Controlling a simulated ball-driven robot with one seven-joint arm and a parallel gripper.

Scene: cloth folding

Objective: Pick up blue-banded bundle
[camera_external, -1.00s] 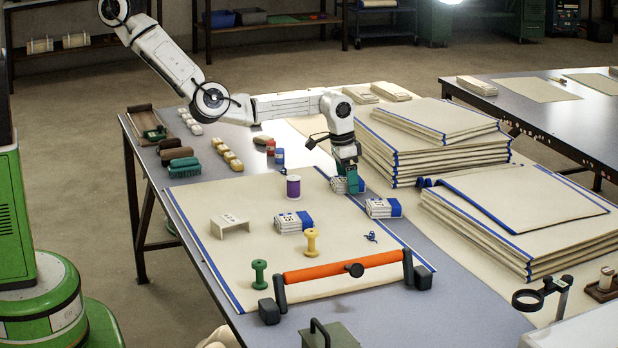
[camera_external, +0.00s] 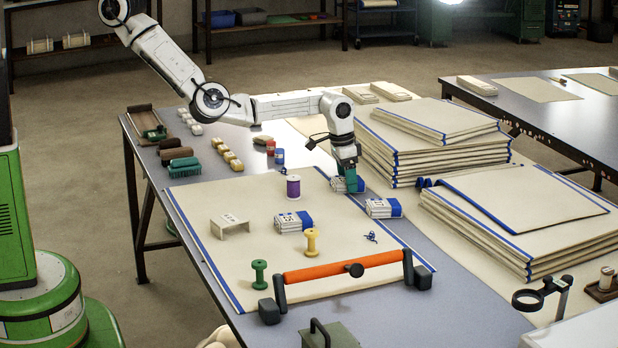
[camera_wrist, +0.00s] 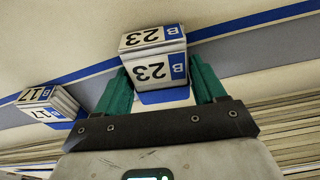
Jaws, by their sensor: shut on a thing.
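My gripper (camera_external: 349,179) points down at the far right edge of the cream cloth (camera_external: 200,202). Its green fingers close on a white bundle with a blue band (camera_external: 337,185). In the wrist view my gripper (camera_wrist: 163,88) has one finger on each side of this bundle (camera_wrist: 155,70), which is marked "23" and "B". The bundle looks at cloth level; I cannot tell whether it is lifted. Two more blue-banded bundles lie on the table, one mid-cloth (camera_external: 290,222) and one at the right edge (camera_external: 381,208). A bundle marked "17" (camera_wrist: 45,105) shows at left in the wrist view.
Stacks of cream cloth with blue edging (camera_external: 430,150) stand close to the right of my gripper. A purple spool (camera_external: 293,186) stands to its left. A bar with an orange grip (camera_external: 340,268) crosses the near end of the cloth.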

